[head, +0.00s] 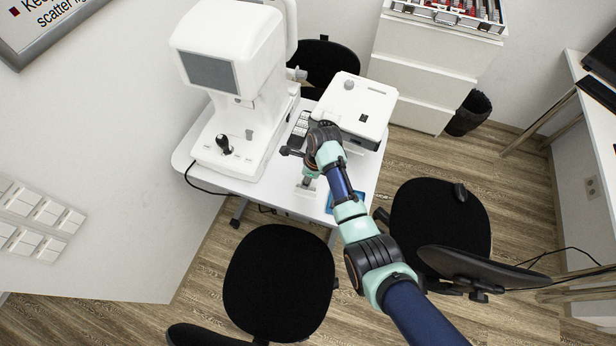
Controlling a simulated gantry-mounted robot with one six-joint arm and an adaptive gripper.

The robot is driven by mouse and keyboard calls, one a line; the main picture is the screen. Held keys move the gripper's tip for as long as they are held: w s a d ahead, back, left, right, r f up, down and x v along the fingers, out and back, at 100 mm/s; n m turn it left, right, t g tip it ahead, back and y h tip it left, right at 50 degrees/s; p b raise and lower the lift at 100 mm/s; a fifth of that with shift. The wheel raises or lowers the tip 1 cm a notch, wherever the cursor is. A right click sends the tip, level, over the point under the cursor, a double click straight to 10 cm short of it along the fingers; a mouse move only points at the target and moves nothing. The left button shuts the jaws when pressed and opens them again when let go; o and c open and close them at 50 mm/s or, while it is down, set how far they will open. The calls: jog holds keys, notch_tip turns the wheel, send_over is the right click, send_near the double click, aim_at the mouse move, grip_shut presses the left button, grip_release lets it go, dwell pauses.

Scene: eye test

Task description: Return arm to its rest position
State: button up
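My arm reaches in from the lower right of the head view, over a small white table (272,190). My gripper (290,152) is dark and small at the arm's far end, over the table's middle. Its fingers are too small and too much in line with the wrist to tell whether they are open or shut. I see nothing clearly held. A white eye-test machine (262,115) with a grey screen and a black joystick (224,144) stands to the left of the gripper. A white box-shaped device (362,98) stands to its upper right.
A dark keypad-like strip (300,127) lies between the devices. A blue item (331,204) is partly hidden by my arm. Black chairs stand in front (278,280), right (437,215) and behind (325,62). White drawers (420,85) and a black bin (468,112) are farther back.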

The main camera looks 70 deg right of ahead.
grip_shut()
jog(key=p+v, duration=0.2)
jog(key=p, duration=0.1)
jog(key=w+p+v, duration=0.1)
jog(key=p+v, duration=0.5)
jog(key=shift+w+r, duration=0.35)
dwell(0.4)
